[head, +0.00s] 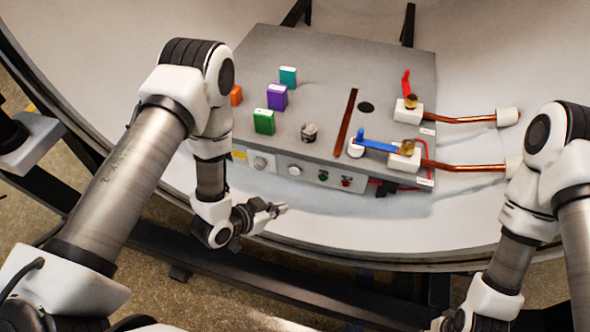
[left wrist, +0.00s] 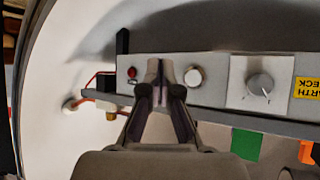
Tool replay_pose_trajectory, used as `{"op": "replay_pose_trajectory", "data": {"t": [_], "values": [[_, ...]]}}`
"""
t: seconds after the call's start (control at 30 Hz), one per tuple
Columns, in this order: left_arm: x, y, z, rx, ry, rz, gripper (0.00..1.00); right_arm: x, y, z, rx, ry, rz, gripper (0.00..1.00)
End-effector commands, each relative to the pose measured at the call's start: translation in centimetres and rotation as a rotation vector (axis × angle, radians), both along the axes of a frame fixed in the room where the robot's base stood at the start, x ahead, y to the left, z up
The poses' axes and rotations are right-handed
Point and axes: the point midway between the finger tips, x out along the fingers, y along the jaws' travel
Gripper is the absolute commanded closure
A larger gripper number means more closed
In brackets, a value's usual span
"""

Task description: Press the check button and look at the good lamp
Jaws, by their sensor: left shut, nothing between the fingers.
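The grey box's front panel (head: 310,174) carries a pale round push button (head: 294,170), a green lamp (head: 323,176) and a red lamp (head: 347,181). Neither lamp visibly glows. My left gripper (head: 279,209) is shut and empty, in front of the panel and seemingly apart from it. In the left wrist view, upside down, its closed fingertips (left wrist: 160,76) lie between the red lamp (left wrist: 132,72) and the button (left wrist: 193,77); the green lamp is hidden behind them. My right gripper is outside the picture.
A round knob (head: 260,162) sits beside the button, near a yellow label (left wrist: 308,88). On top are coloured blocks (head: 277,97), a blue-handled lever (head: 377,145), a red lever (head: 406,84) and copper pipes (head: 460,120). The pale vessel's rim (head: 370,262) curves below the panel.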

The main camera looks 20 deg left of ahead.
Motion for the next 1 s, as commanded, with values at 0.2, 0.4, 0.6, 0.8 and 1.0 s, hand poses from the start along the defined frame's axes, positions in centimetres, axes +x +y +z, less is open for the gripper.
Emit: {"op": "replay_pose_trajectory", "data": {"t": [0.2,0.4,0.6,0.8,1.0], "values": [[2.1,-0.1,0.0,0.0,-0.005,-0.001,1.0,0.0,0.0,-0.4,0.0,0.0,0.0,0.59],[5.1,-0.2,-0.1,0.0,-0.004,0.0,1.0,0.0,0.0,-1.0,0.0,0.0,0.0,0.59],[7.7,-0.3,-0.1,0.001,-0.003,0.0,1.0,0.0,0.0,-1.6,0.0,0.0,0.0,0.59],[8.6,-0.3,0.0,0.0,0.0,0.0,1.0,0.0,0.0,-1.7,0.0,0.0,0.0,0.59],[8.6,-0.3,0.0,0.001,0.001,0.0,1.0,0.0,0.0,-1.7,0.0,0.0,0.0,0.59]]}}
